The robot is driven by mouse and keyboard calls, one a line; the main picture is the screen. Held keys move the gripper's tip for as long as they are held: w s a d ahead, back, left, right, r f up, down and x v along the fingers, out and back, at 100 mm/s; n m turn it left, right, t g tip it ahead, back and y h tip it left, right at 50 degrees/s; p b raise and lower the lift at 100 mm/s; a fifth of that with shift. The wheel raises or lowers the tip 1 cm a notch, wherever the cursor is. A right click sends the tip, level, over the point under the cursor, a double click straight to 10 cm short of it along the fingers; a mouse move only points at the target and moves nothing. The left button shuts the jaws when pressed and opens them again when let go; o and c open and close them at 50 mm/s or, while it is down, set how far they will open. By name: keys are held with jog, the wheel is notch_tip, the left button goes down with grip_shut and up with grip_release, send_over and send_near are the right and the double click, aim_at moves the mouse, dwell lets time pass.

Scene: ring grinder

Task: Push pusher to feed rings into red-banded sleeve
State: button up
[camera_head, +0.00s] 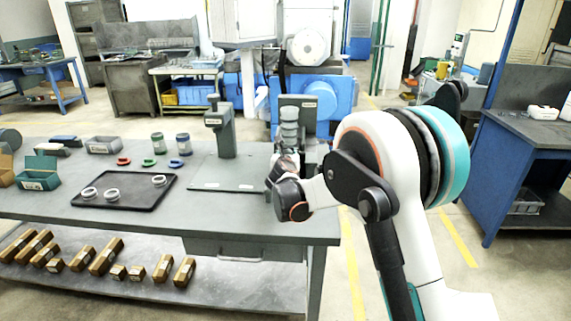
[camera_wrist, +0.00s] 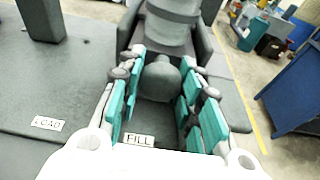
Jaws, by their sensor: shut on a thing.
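My gripper (camera_wrist: 162,72) is around a rounded dark grey knob (camera_wrist: 160,79) in the wrist view, its teal-padded fingers on both sides of it; I take the knob for the pusher. Just beyond the knob stands a grey cylinder (camera_wrist: 172,30) between dark upright walls, above the FILL label (camera_wrist: 139,140). In the head view my gripper (camera_head: 284,165) is at the fixture at the bench's right end, beside the stacked grey cylinder (camera_head: 289,128). No red band shows on it, so I cannot tell whether it is the red-banded sleeve. The knob is hidden by my arm there.
A black tray (camera_head: 130,203) with three silver rings lies on the bench (camera_head: 225,216). Green-banded (camera_head: 158,143) and blue-banded (camera_head: 183,144) sleeves stand behind it, near small red, green and blue pieces. A grey press column (camera_head: 220,130) stands left of the fixture. A LOAD label (camera_wrist: 47,123) marks the plate.

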dwell(0.4)
jog(key=s, duration=0.6)
jog(key=shift+s+a+b, duration=0.15)
jog(key=shift+s+b, duration=0.05)
jog(key=shift+b, duration=0.1)
dwell(0.4)
jog(key=o, duration=1)
jog(key=v, duration=0.5)
dwell(0.6)
